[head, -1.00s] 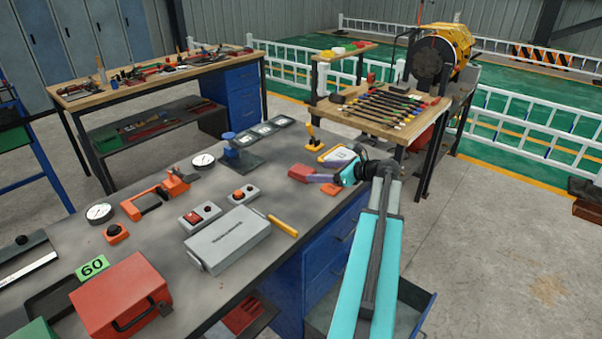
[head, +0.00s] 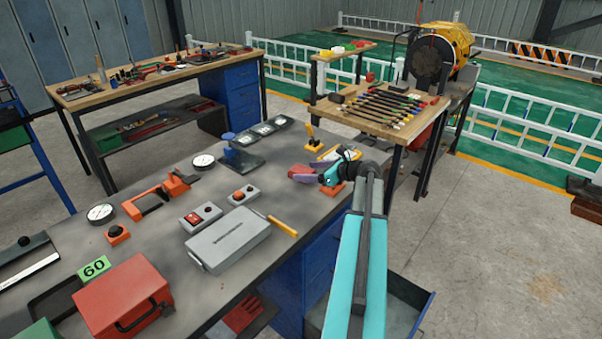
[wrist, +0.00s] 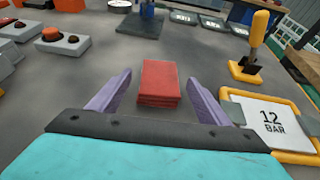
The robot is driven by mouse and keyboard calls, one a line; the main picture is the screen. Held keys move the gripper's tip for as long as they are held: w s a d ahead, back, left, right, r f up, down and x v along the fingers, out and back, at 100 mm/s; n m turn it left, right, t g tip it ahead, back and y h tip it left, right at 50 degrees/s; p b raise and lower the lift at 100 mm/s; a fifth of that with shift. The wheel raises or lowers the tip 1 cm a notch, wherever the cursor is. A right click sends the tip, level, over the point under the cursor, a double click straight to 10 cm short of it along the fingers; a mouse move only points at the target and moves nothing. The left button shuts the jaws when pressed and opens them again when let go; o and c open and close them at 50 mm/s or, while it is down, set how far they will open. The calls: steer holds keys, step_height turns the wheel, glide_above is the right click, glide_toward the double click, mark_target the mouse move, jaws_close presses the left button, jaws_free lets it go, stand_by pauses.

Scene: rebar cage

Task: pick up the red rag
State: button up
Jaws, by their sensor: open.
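The red rag (wrist: 160,83), a folded stack of layers, lies on the grey bench top in the wrist view. It shows in line between the two purple fingers of my open gripper (wrist: 159,76), with a gap on each side. Whether the fingertips are above the rag or down beside it I cannot tell. In the head view the rag (head: 301,169) is partly hidden behind my gripper (head: 309,172), near the bench's right edge.
A yellow-framed "12 BAR" card (wrist: 275,127) lies right of my gripper. A yellow-handled lever (wrist: 252,48) stands behind it. Grey button boxes (wrist: 63,43) are to the left. The bench (head: 160,260) has clear surface around the rag's left side.

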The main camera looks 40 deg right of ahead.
mark_target(303, 170)
steer(key=shift+x, duration=1.45)
steer(key=c, duration=1.1)
steer(key=shift+r, duration=0.15)
steer(key=shift+r, duration=1.05)
steer(key=s+d+r+b, duration=0.1)
steer(key=s+d, duration=0.1)
steer(key=s, duration=0.2)
steer(key=s+d+b, duration=0.1)
steer(key=s+d, duration=0.2)
steer(key=s, duration=0.2)
steer(key=s+d+r+b, duration=0.1)
steer(key=s+d, duration=0.2)
steer(key=s, duration=0.2)
steer(key=shift+r+b, duration=0.3)
steer(key=shift+r, duration=0.05)
steer(key=shift+a, duration=0.1)
